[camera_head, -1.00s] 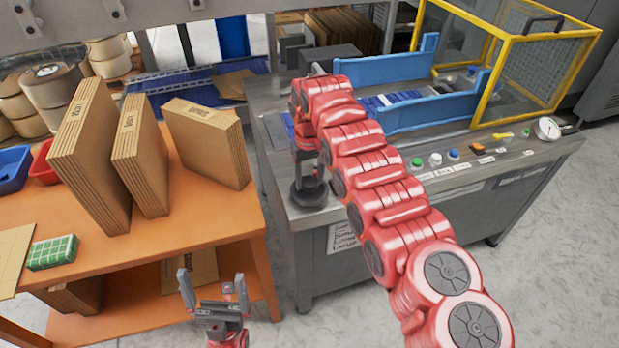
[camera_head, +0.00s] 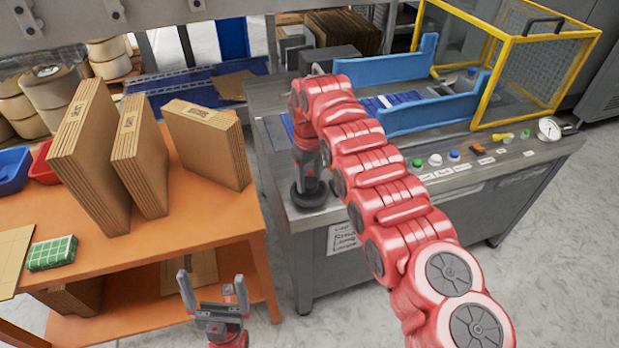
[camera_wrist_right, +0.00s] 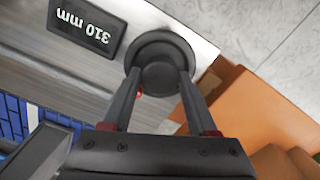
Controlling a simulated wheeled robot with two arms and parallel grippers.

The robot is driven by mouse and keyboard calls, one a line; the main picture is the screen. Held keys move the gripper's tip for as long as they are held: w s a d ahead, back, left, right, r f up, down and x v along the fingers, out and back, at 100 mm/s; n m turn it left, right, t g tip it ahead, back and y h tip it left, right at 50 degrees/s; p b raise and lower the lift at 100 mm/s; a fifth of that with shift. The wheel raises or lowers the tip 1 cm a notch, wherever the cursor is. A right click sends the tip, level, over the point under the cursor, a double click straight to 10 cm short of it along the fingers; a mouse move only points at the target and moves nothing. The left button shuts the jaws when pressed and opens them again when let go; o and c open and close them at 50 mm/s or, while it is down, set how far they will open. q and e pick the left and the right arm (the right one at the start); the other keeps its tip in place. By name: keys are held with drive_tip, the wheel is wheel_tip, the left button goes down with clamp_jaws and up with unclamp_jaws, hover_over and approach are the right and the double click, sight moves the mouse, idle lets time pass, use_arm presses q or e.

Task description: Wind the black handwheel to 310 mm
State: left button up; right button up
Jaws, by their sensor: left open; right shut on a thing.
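The black handwheel (camera_head: 311,196) is a round knob at the near left corner of the grey machine top. It also shows close up in the right wrist view (camera_wrist_right: 160,48). My right gripper (camera_wrist_right: 160,80) points down at it, with one finger on each side of its hub, and is shut on it. A dark display (camera_wrist_right: 86,31) beside the wheel reads "310 mm", upside down in the right wrist view. In the head view my right arm hides this display. My left gripper (camera_head: 212,290) is open and empty, low in front of the orange table.
The orange table (camera_head: 190,235) on the left holds several cardboard stacks (camera_head: 92,160) and a green checked pack (camera_head: 52,253). Blue guide rails (camera_head: 430,108), a yellow-framed guard (camera_head: 500,80), buttons (camera_head: 436,160) and a gauge (camera_head: 548,128) are on the machine.

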sight(309, 181)
drive_tip(key=shift+w, duration=0.1)
drive_tip(key=o, duration=1.4)
drive_tip(key=shift+r, duration=0.1)
drive_tip(key=shift+r, duration=0.4)
wheel_tip(309, 181, up, 6)
drive_tip(key=shift+a+r+p, duration=0.1)
drive_tip(key=shift+p, duration=0.65)
wheel_tip(309, 181, up, 10)
drive_tip(key=p, duration=1)
drive_tip(key=shift+r, duration=0.1)
